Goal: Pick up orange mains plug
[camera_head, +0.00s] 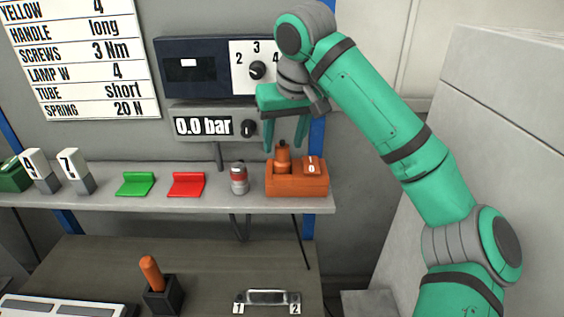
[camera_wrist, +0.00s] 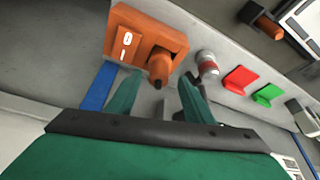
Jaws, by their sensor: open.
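The orange plug (camera_head: 283,160) stands upright in an orange socket block (camera_head: 297,185) at the right end of the shelf. The block has a white switch marked 0 (camera_head: 311,166) beside the plug. In the wrist view the plug (camera_wrist: 160,68) points toward my gripper, and the block (camera_wrist: 128,38) shows behind it. My gripper (camera_head: 284,147) is green and open, with its fingers pointing down just above or around the plug's top. In the wrist view the plug appears between and beyond the two fingertips (camera_wrist: 160,82). I cannot tell whether a finger touches it.
A grey and red cylinder (camera_head: 239,180) stands left of the block. Red (camera_head: 186,185) and green (camera_head: 135,184) brackets lie further left on the shelf (camera_head: 215,203). A gauge panel reading 0.0 bar (camera_head: 203,126) and a dial box (camera_head: 200,66) are close behind my gripper.

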